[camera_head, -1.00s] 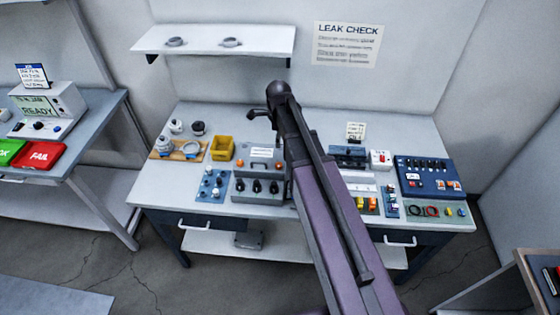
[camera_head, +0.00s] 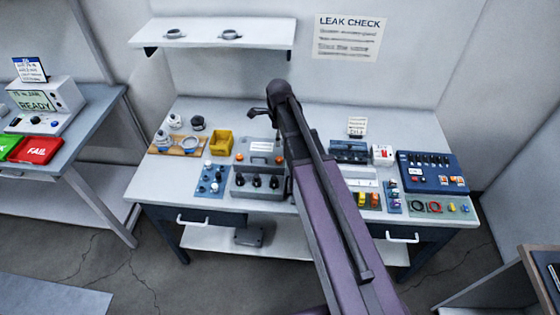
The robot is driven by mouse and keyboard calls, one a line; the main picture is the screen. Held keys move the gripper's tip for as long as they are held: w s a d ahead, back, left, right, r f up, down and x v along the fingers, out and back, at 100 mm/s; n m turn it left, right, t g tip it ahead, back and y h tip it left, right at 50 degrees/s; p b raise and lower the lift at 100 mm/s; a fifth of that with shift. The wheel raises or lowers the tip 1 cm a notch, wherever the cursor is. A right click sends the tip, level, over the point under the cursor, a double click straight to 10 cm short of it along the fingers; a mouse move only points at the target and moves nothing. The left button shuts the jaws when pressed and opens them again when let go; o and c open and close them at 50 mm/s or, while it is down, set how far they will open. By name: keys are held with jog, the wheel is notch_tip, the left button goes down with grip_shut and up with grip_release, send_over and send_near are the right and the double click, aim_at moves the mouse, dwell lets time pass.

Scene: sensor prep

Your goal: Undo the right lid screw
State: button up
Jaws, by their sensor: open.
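A grey box with a pale label (camera_head: 260,147) stands on the middle of the white workbench. An orange knob-like part (camera_head: 239,157) sits at its left and another orange part (camera_head: 279,160) at its right, close to my arm. These look like lid screws, but they are too small to be sure. My gripper (camera_head: 258,111) shows only as a small dark piece at the arm's far end, above the back of the bench and apart from the box. It is open and no held thing shows. My arm hides the bench to the right of the box.
A yellow bin (camera_head: 221,143) and a wooden board (camera_head: 165,151) with round parts stand left of the box. A three-knob panel (camera_head: 258,182) is in front. A blue panel (camera_head: 433,172) and small devices stand right. A wall shelf (camera_head: 213,35) overhangs the back left.

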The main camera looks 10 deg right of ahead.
aim_at(279, 159)
jog(key=shift+f+b, duration=5.3)
jog(key=shift+f, duration=0.3)
grip_shut()
jog(key=shift+d, duration=0.25)
jog(key=shift+a, duration=0.2)
